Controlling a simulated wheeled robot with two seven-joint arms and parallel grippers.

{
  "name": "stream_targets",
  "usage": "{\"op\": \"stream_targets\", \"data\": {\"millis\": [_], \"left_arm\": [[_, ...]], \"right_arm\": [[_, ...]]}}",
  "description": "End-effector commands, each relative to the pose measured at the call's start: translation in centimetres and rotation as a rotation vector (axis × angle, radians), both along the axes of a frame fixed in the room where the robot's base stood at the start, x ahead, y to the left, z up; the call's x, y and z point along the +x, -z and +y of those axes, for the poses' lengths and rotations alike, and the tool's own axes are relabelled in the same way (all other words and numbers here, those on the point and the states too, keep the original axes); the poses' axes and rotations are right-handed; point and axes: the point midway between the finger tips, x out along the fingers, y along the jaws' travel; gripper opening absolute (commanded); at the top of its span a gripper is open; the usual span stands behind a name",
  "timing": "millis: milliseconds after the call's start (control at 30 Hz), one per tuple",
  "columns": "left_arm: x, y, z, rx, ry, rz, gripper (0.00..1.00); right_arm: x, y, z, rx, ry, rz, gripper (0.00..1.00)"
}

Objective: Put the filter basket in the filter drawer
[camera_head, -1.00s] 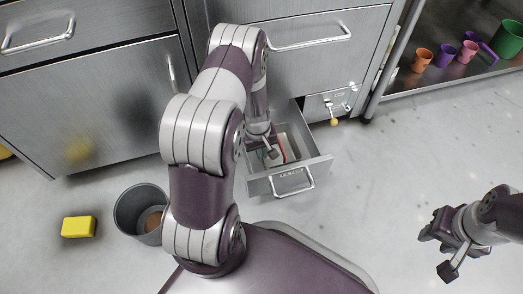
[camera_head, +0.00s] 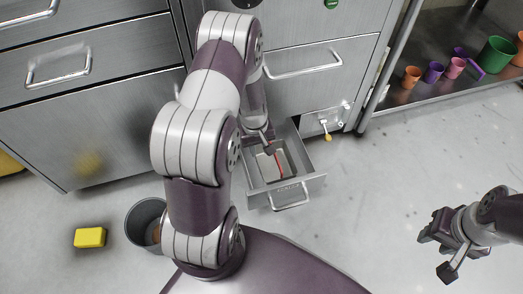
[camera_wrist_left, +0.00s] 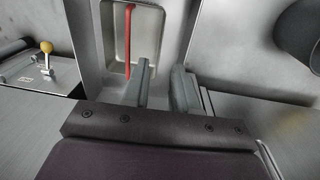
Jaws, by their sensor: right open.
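The filter drawer (camera_head: 313,187) is pulled out low in the metal cabinet. The filter basket (camera_head: 263,167), a pale metal tray with a red strip, lies inside it. In the left wrist view the basket (camera_wrist_left: 152,22) and its red strip show at the top, beyond the fingers. My left gripper (camera_head: 268,146) is over the back of the drawer, partly hidden by its own arm. In the left wrist view its fingers (camera_wrist_left: 162,80) are apart with nothing held between them. My right gripper (camera_head: 437,253) is open and empty over the floor at the right.
A grey bin (camera_head: 143,222) and a yellow block (camera_head: 90,237) are on the floor at the left. A lever with a yellow knob (camera_head: 328,137) is right of the drawer. Several coloured cups stand on a shelf (camera_head: 430,88). The floor at right is clear.

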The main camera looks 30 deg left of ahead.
Motion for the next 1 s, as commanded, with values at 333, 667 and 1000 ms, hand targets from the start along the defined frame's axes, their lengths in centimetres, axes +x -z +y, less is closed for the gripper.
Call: {"op": "stream_targets", "data": {"millis": [333, 667, 1000], "left_arm": [[-7.2, -17.2, -10.5, 0.107, 0.758, -0.082, 0.28], [-9.2, -18.2, -11.2, 0.122, 0.846, -0.083, 0.28], [-9.2, -18.2, -11.2, 0.121, 0.843, -0.083, 0.28]], "right_arm": [[0.0, -0.1, 0.0, 0.0, 0.0, 0.001, 0.4], [0.0, -0.1, 0.0, 0.0, 0.0, 0.001, 0.4], [0.0, -0.1, 0.0, 0.0, 0.0, 0.001, 0.4]]}}
